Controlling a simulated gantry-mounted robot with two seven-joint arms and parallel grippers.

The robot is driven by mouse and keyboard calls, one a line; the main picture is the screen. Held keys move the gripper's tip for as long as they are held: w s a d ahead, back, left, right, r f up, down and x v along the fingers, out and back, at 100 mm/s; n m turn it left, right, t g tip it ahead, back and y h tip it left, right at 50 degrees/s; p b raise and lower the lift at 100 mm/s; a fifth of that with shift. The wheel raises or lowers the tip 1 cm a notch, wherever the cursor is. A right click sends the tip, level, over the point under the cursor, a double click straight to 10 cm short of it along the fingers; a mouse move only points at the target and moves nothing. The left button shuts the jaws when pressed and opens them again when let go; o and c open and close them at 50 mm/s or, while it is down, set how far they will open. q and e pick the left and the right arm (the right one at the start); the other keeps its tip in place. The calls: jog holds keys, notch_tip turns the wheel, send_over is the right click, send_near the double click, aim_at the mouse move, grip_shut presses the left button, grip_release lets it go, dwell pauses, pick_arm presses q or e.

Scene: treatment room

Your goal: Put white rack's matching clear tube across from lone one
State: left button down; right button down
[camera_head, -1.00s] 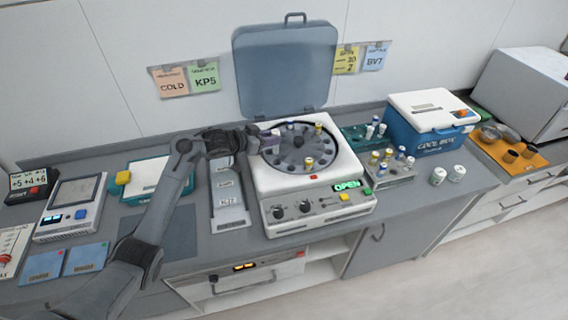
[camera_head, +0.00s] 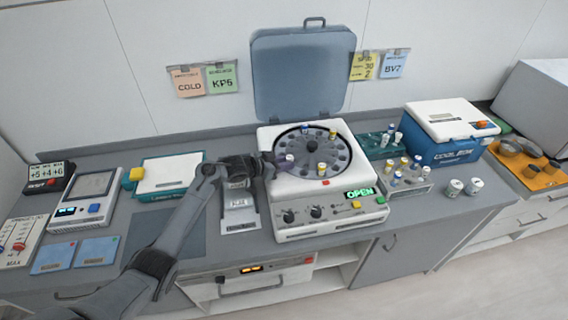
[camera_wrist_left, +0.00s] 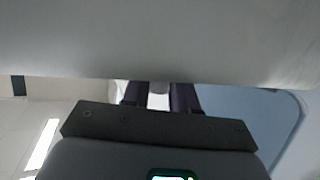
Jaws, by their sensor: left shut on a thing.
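The open centrifuge (camera_head: 283,211) holds a dark round rotor (camera_head: 335,157). A blue-capped tube (camera_head: 305,128) and yellow-capped tubes (camera_head: 332,134) (camera_head: 321,168) stand in it. My left gripper (camera_head: 281,164) is at the rotor's left rim, shut on a white-topped tube (camera_head: 290,158). I cannot tell whether this tube is inside a slot or above it. In the left wrist view a pale bit (camera_wrist_left: 158,101) shows between the dark fingers; the rest is hidden. The white-grey rack (camera_head: 421,190) right of the centrifuge holds several tubes with yellow, blue and white tops. My right gripper is not in view.
The raised lid (camera_head: 299,72) stands behind the rotor. A green rack (camera_head: 372,150) with tubes and a blue cool box (camera_head: 446,151) are to the right. Two white jars (camera_head: 454,188) (camera_head: 474,187) stand near the counter's front. A labelled grey tray (camera_head: 239,211) lies left of the centrifuge.

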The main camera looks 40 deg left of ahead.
pick_arm(q)
jog(key=shift+f, duration=0.15)
jog(key=c, duration=0.9)
grip_release()
jog(key=shift+r, duration=0.2)
jog(key=shift+p+v, duration=0.7)
jog(key=shift+v, duration=5.3)
jog(key=shift+r, duration=0.1)
